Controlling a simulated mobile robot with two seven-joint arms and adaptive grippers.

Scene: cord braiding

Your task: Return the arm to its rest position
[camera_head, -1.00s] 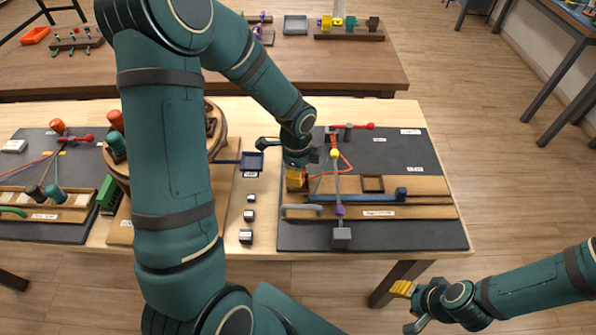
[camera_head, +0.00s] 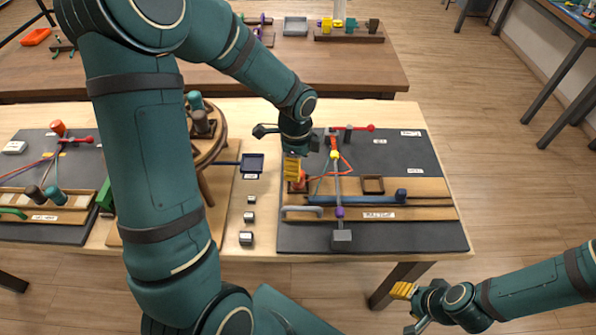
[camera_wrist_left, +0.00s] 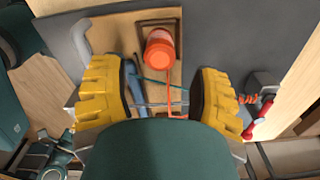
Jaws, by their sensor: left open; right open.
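My left gripper (camera_head: 293,167) hangs over the left part of the dark right-hand board (camera_head: 420,238). In the left wrist view its two yellow fingers (camera_wrist_left: 158,98) are spread wide with nothing held between them. An orange-red bobbin (camera_wrist_left: 160,50) stands in a square wooden holder just past the fingertips, apart from them. In the head view this bobbin (camera_head: 298,184) shows partly below the gripper. An orange cord (camera_wrist_left: 170,98) runs from it between the fingers. My right gripper (camera_head: 408,308) is open and empty at the lower right, beyond the table's front edge.
A round wooden stand (camera_head: 213,150) with bobbins is left of the gripper, partly behind my left arm. The right board carries a grey post, a blue-handled tool (camera_head: 401,195) and an empty square holder (camera_head: 373,184). Small grey blocks (camera_head: 246,238) lie between stand and board.

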